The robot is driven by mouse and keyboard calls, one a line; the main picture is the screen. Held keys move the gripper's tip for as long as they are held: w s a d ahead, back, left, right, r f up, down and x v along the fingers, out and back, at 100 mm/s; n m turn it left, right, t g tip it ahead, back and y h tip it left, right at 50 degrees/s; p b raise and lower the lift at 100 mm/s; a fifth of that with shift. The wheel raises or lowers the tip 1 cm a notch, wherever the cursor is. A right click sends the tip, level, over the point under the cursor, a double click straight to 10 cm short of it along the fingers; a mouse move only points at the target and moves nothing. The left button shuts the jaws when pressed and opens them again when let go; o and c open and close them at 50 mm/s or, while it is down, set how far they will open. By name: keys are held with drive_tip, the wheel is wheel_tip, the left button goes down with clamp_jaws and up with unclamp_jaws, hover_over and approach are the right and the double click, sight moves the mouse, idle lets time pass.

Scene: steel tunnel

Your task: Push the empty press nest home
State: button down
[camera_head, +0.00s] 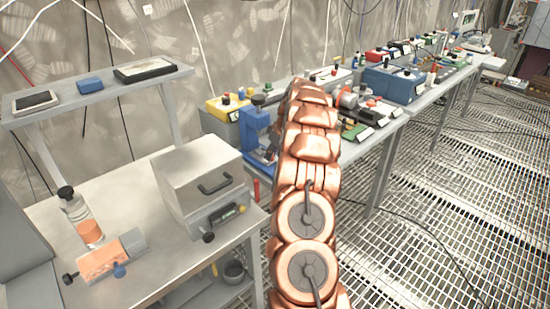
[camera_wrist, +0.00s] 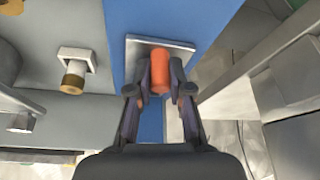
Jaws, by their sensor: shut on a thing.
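A blue press (camera_head: 258,132) stands on the near end of the right-hand bench, partly hidden behind my copper arm. In the wrist view its blue body (camera_wrist: 205,22) runs down the middle. A pale metal plate (camera_wrist: 132,56) lies against the blue body, with an orange-red cylinder (camera_wrist: 160,58) standing at its front. My gripper (camera_wrist: 161,82) is shut on this cylinder, one finger on each side. The cylinder looks like a grip on the press nest. Whether the nest is fully in cannot be told. In the head view my arm hides the gripper.
A grey box with a handle (camera_head: 198,180), a bottle (camera_head: 82,220) and an orange fixture (camera_head: 102,260) are on the near bench. A yellow box (camera_head: 224,107) stands behind the press. A brass-ended knob (camera_wrist: 73,78) shows at left in the wrist view. The grating floor at right is open.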

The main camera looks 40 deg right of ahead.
drive_tip(key=shift+w, duration=0.2)
drive_tip(key=c, duration=1.1)
unclamp_jaws()
drive_tip(key=shift+o, duration=0.2)
drive_tip(key=shift+r, duration=0.1)
drive_tip(key=v, duration=1.2)
